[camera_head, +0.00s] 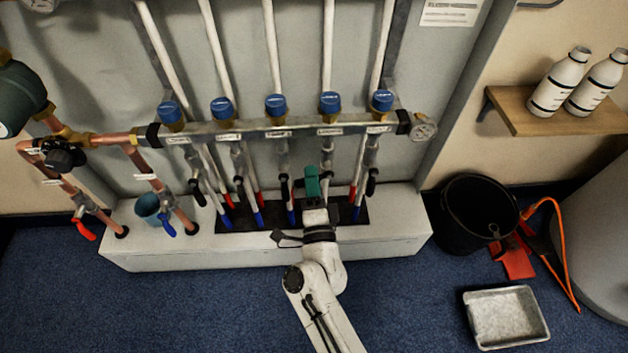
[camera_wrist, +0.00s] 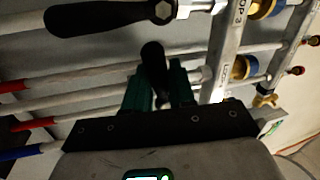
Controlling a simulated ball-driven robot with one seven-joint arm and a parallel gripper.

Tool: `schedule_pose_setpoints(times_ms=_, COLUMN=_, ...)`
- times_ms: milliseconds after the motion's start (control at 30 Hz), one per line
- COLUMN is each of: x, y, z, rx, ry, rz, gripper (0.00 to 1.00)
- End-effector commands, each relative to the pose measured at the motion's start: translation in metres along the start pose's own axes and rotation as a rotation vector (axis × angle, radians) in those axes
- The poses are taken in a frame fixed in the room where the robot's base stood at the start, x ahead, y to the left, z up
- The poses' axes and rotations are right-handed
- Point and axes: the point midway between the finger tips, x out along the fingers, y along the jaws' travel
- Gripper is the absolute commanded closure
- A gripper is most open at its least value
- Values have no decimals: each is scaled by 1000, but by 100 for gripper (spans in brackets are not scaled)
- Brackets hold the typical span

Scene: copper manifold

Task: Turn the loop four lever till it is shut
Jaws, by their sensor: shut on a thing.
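The copper manifold's bar (camera_head: 300,129) carries a row of blue-capped valves, with black levers hanging below. The loop four valve's blue cap (camera_head: 330,102) is second from the right. My gripper (camera_head: 312,184), with green fingers, is in front of the pipes below it and hides its lever in the head view. In the wrist view, my gripper (camera_wrist: 158,84) is shut on a black lever (camera_wrist: 153,62), taken as the loop four lever. It points up, across the pipes. The neighbouring lever by the loop 3 label (camera_wrist: 100,16) lies along its pipe.
Neighbouring lever handles (camera_head: 284,188) and (camera_head: 371,184) hang close on both sides. A white plinth (camera_head: 385,238) stands below. A black bucket (camera_head: 478,215), a grey tray (camera_head: 506,318) and a shelf (camera_head: 545,108) with two bottles are at the right.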

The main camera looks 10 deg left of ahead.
Motion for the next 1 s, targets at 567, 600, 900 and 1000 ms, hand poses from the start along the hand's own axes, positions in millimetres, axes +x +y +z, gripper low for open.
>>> schedule_pose_setpoints(times_ms=567, x=2, y=-8, z=-2, rx=202, ry=53, rz=-2, gripper=100)
schedule_pose_setpoints(times_ms=600, x=3, y=-8, z=-2, rx=204, ry=54, rz=-3, gripper=100)
schedule_pose_setpoints(times_ms=900, x=3, y=-10, z=-2, rx=206, ry=55, rz=-5, gripper=100)
schedule_pose_setpoints(times_ms=1000, x=4, y=-10, z=-2, rx=205, ry=56, rz=-6, gripper=71)
